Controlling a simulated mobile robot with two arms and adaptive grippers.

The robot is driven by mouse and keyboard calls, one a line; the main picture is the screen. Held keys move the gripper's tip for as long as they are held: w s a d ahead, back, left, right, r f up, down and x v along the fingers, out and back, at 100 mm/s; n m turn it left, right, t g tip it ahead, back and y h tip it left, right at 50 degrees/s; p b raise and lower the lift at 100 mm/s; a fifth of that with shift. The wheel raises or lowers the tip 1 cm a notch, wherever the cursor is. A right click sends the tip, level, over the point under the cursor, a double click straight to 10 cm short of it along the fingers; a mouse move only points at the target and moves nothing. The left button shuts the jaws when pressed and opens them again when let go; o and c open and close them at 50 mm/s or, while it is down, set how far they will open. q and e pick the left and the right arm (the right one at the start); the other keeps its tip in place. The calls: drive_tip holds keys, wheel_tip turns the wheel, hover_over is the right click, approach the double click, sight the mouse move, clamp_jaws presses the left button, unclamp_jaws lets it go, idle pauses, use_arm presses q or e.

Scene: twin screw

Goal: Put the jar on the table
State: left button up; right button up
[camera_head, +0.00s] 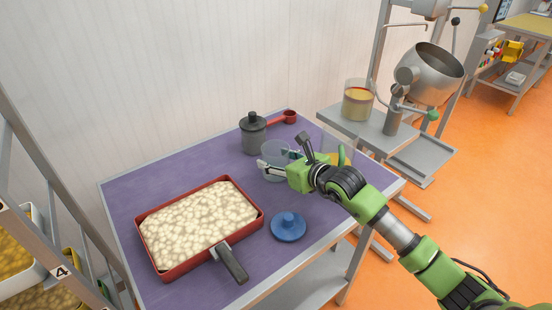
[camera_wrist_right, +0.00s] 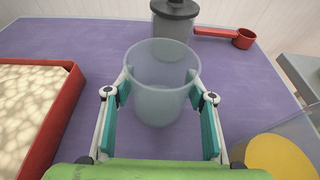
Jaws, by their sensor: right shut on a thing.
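A clear, empty-looking jar (camera_head: 272,160) is over the purple table (camera_head: 168,186), near its middle. It also shows upright in the right wrist view (camera_wrist_right: 158,95). My right gripper (camera_head: 276,168) is shut on the jar, with one teal finger pad on each side of it in the right wrist view (camera_wrist_right: 158,90). I cannot tell whether the jar's base touches the table. My left gripper is in neither view.
A grey lidded pot (camera_head: 253,135) and a red scoop (camera_head: 289,117) are behind the jar. A red pan (camera_head: 257,215) of pale food is at left, a blue lid (camera_head: 288,228) in front. A clear container with yellow contents (camera_wrist_right: 282,156) is at right.

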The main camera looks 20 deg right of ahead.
drive_tip(key=shift+f, duration=0.2)
drive_tip(key=o, duration=1.2)
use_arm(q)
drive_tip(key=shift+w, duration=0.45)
use_arm(e)
drive_tip(key=shift+r, duration=0.1)
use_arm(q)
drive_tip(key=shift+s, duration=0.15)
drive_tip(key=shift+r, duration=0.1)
use_arm(e)
drive_tip(key=shift+r, duration=0.15)
drive_tip(key=shift+s+d, duration=0.15)
drive_tip(key=shift+s, duration=0.25)
drive_tip(key=b+v, duration=0.2)
drive_tip(key=v, duration=0.8)
drive_tip(key=shift+s, duration=0.15)
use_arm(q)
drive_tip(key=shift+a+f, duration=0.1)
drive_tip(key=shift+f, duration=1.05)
use_arm(e)
drive_tip(key=shift+s+d+r, duration=0.15)
drive_tip(key=shift+s+r, duration=0.2)
drive_tip(key=shift+s, duration=0.05)
